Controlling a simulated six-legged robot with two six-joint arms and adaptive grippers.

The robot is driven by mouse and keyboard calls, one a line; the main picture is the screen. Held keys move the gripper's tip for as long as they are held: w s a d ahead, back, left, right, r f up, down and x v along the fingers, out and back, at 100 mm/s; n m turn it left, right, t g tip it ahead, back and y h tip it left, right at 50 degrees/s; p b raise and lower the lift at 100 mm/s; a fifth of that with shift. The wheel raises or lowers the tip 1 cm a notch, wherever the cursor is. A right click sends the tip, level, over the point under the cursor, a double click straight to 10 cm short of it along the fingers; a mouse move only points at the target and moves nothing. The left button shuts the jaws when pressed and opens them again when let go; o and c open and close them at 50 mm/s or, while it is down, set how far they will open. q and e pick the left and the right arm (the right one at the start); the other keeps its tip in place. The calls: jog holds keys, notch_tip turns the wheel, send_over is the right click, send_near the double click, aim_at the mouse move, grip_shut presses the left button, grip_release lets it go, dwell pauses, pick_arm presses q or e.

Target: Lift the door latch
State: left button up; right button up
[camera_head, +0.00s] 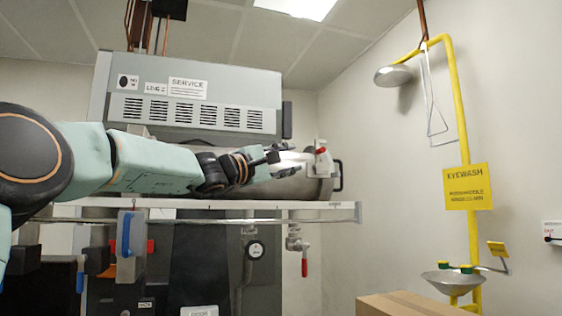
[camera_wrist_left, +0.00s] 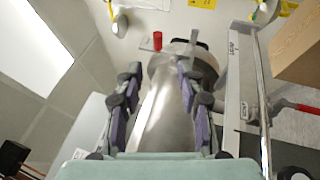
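A horizontal metal cylinder (camera_head: 318,188) lies below the grey service housing, with its door end at the right. A small red-topped fitting (camera_head: 321,150), apparently the door latch, sits on top of that end. A dark loop handle (camera_head: 338,176) projects from the end. My left gripper (camera_head: 290,160) is just left of the red-topped fitting, apart from it, with its fingers pointing right. In the left wrist view, its fingers (camera_wrist_left: 158,78) are spread and empty, with the metal cylinder (camera_wrist_left: 165,115) behind the gap. The red top (camera_wrist_left: 157,41) shows beyond the fingertips. My right gripper is out of view.
The grey housing (camera_head: 190,95) stands above and behind my left arm. A pale rail (camera_head: 220,204) runs below the cylinder. A red-handled valve (camera_head: 304,265) hangs under it. A cardboard box (camera_head: 405,304) and yellow eyewash station (camera_head: 467,190) stand at right.

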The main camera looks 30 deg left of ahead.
pick_arm(q)
jog(key=shift+v, duration=1.05)
jog(key=shift+f, duration=0.1)
jog(key=shift+s, duration=0.1)
